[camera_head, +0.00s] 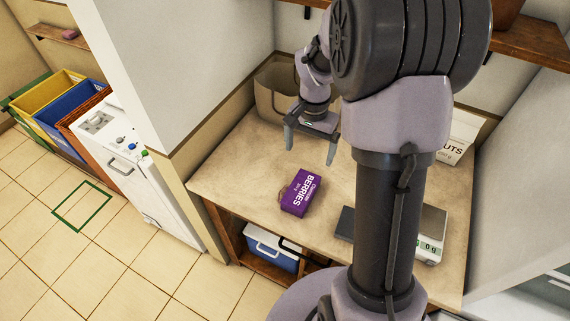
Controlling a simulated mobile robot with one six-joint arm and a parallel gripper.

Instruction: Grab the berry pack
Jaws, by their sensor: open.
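The berry pack (301,193) is a small purple carton with white "BERRIES" lettering. It lies on the beige countertop (235,168), near the counter's front edge. My gripper (310,157) is open and empty, with its two grey fingers pointing down. It is above and behind the pack in the picture, apart from it. My arm crosses the right half of the view and hides part of the counter.
A brown bag (272,92) stands at the back corner behind my gripper. A scale (433,225) with a dark plate sits right of the pack, partly hidden by my arm. A white box (463,135) stands at the back right. A blue cooler (270,250) is under the counter.

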